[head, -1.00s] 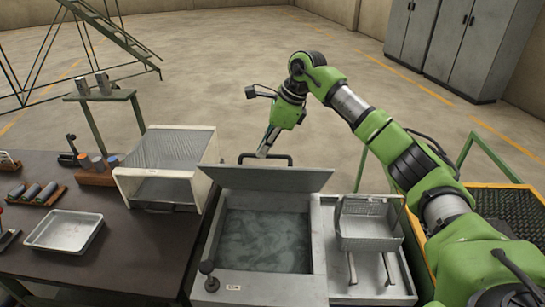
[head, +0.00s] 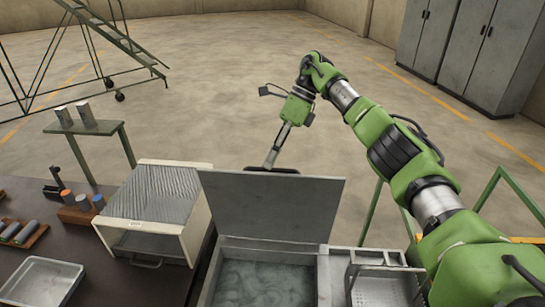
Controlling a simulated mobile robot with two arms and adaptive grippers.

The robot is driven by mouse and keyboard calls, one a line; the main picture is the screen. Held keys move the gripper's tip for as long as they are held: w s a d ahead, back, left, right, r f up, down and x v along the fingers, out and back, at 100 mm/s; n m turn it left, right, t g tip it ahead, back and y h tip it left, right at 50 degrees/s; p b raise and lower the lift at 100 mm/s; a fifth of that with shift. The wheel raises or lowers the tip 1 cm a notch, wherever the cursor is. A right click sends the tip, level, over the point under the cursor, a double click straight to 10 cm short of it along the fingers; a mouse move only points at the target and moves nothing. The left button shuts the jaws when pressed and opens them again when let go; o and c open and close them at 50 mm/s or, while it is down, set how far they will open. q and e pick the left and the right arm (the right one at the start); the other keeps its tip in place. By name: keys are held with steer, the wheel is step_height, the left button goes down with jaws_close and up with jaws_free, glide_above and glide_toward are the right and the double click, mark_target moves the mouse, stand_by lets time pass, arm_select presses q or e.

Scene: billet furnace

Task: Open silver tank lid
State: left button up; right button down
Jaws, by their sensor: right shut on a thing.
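The silver tank (head: 323,280) stands at the bottom centre, with grey-green liquid inside. Its lid (head: 275,207) stands raised at the tank's back edge, its flat inner face towards me. A dark handle (head: 287,170) shows just above the lid's top edge, on the far side. My right gripper (head: 271,159) reaches down behind the lid and is shut on this handle. The lid hides part of the handle and fingertips. My left gripper is not in view.
A white-framed box (head: 190,232) stands on the dark table left of the tank. A metal tray (head: 42,281) lies at bottom left. The floor behind the lid is clear.

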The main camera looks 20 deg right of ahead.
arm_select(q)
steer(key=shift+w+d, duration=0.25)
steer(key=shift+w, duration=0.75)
arm_select(e)
steer(key=shift+w+d+f+g, duration=0.1)
steer(key=shift+d+f+g, duration=0.1)
steer(key=shift+f, duration=0.35)
steer(key=shift+w+d+f+g, duration=0.1)
steer(key=shift+d+f, duration=0.1)
steer(key=shift+f, duration=0.35)
steer(key=c, duration=2.1)
jaws_free()
steer(key=shift+c, duration=0.2)
step_height(320, 180, up, 10)
steer(key=w, duration=0.1)
